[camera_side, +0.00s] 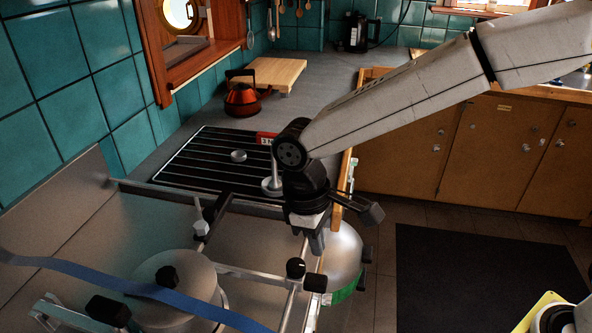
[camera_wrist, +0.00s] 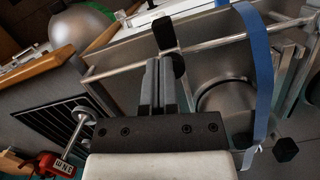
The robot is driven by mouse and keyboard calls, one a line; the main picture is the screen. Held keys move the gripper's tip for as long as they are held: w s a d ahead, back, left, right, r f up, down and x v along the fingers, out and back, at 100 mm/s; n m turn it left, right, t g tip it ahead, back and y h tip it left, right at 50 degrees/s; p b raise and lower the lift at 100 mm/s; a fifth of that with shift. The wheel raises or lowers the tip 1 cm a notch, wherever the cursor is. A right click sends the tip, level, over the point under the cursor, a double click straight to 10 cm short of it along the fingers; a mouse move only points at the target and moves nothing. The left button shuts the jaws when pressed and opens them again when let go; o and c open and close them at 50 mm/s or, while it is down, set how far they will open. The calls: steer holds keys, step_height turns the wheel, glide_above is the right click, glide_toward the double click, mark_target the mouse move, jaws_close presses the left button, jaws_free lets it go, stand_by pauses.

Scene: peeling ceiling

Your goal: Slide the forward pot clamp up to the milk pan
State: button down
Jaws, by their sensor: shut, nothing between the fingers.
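A steel lidded pot with a black knob, which I take as the milk pan (camera_side: 180,300), stands on the stove at lower left in the side view. It shows as a round steel shape in the wrist view (camera_wrist: 226,101). A metal bar, apparently the forward pot clamp (camera_side: 252,275), runs from beside the pan to black knobs (camera_side: 296,268) at the front rail. My gripper (camera_side: 316,245) is shut and empty, pointing down above and behind these knobs. In the wrist view its fingertips (camera_wrist: 160,62) point toward a black knob (camera_wrist: 165,33); contact cannot be told.
A blue strap (camera_side: 130,288) crosses in front of the pan. Another clamp bar (camera_side: 216,207) lies farther back. A steel dome with a green band (camera_side: 342,255) hangs beyond the front rail. A black slatted grid (camera_side: 215,165), red kettle (camera_side: 242,99) and cutting board (camera_side: 270,73) lie behind.

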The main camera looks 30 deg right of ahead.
steer(key=s+a+n+t+h, duration=0.2)
steer(key=s+a+n+t, duration=0.3)
steer(key=n, duration=1.5)
steer(key=s+a, duration=0.3)
steer(key=shift+s+r, duration=0.35)
steer(key=shift+r, duration=0.05)
steer(key=w+d+f, duration=0.5)
steer(key=f, duration=0.4)
steer(key=shift+w+d+f, duration=0.15)
steer(key=shift+w+d, duration=0.1)
